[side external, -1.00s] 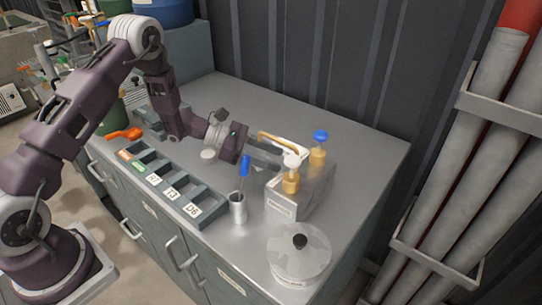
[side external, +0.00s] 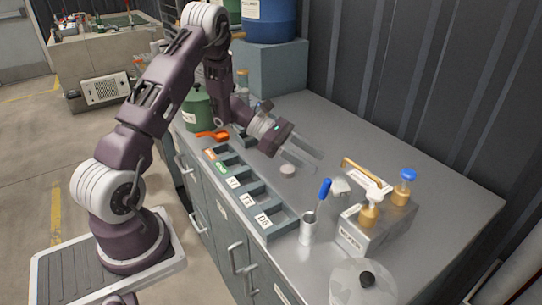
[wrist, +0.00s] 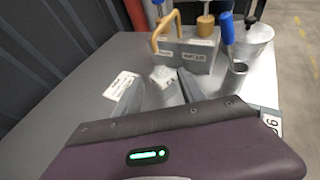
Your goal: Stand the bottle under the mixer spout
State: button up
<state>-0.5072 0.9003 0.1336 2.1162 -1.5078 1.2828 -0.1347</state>
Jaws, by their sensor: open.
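My gripper (side external: 305,153) is open and empty, held over the bench left of a grey box. In the wrist view its two fingers (wrist: 162,88) are apart, with a small white block (wrist: 162,75) seen between and beyond them. That block (side external: 341,185) lies on the bench beside the box. An amber bottle with a white cap (side external: 370,212) and an amber bottle with a blue cap (side external: 404,190) stand upright at the grey box (side external: 352,236), apart from my gripper. I cannot tell for sure which part is the mixer spout.
A metal cup (side external: 307,230) with a blue-handled tool (side external: 324,189) stands before the box. A clear lidded vessel (side external: 362,288), a labelled tray (side external: 245,190) and an orange tool (side external: 212,135) are on the bench. The back right is clear.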

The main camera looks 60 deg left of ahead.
jog(key=s+d+r+m+g, duration=0.5)
jog(key=s+d+r+m, duration=0.3)
jog(key=r, duration=0.3)
jog(key=s+d+r+m+g+y, duration=0.2)
jog(key=s+d+r+m+y, duration=0.25)
jog(key=s+m, duration=0.45)
jog(key=s+a+r+m+t+y, duration=0.1)
jog(key=s+a+m+t+y, duration=0.1)
jog(key=s, duration=0.4)
jog(key=s+a+m+t+y, duration=0.3)
jog(key=s+m+y, duration=0.2)
jog(key=shift+s+r+m, duration=0.3)
jog(key=shift+s+r, duration=0.1)
